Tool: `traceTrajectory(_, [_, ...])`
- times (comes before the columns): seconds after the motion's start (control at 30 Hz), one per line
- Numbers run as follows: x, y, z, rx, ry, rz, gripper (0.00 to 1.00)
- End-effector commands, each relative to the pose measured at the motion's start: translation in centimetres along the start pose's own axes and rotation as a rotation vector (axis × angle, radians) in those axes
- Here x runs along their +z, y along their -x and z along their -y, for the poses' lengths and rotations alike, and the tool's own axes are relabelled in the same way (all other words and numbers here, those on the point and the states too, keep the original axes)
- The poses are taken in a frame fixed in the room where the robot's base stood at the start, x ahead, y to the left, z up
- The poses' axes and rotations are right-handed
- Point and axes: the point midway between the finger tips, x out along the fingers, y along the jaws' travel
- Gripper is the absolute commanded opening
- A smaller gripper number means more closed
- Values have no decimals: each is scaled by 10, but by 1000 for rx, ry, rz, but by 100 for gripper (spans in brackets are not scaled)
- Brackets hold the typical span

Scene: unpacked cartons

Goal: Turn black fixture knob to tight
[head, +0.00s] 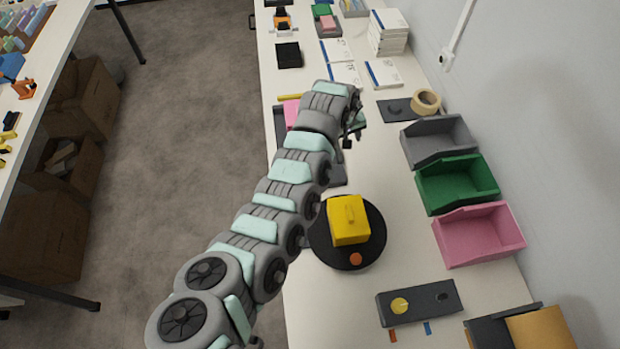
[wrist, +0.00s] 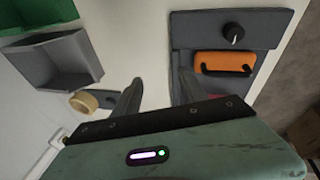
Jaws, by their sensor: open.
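The black knob (wrist: 233,33) shows in the wrist view with a pale pointer line on its top. It sits at the top right on a dark grey fixture (wrist: 190,30). An orange block (wrist: 225,63) with black handle-like parts lies just below the knob. In the head view my arm hides the knob; a grey part, likely of the fixture (head: 338,176), shows beside the arm. My gripper (wrist: 162,78) is open and empty, its fingers apart and below left of the knob in the wrist view. In the head view my gripper (head: 354,125) hangs over the table, partly hidden.
Grey (head: 437,140), green (head: 457,183) and pink (head: 478,235) bins line the wall side. A tape roll (head: 426,101) lies beyond them. A yellow box (head: 348,220) stands on a black turntable (head: 320,243). A grey panel with a yellow knob (head: 399,306) lies nearer.

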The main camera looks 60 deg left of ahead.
Motion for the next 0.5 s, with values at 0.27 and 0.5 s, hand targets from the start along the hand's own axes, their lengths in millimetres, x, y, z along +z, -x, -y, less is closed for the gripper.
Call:
traceTrajectory(0.27, [3,34,108,-253,107,158,50])
traceTrajectory(0.5, [10,17,120,-272,113,173,50])
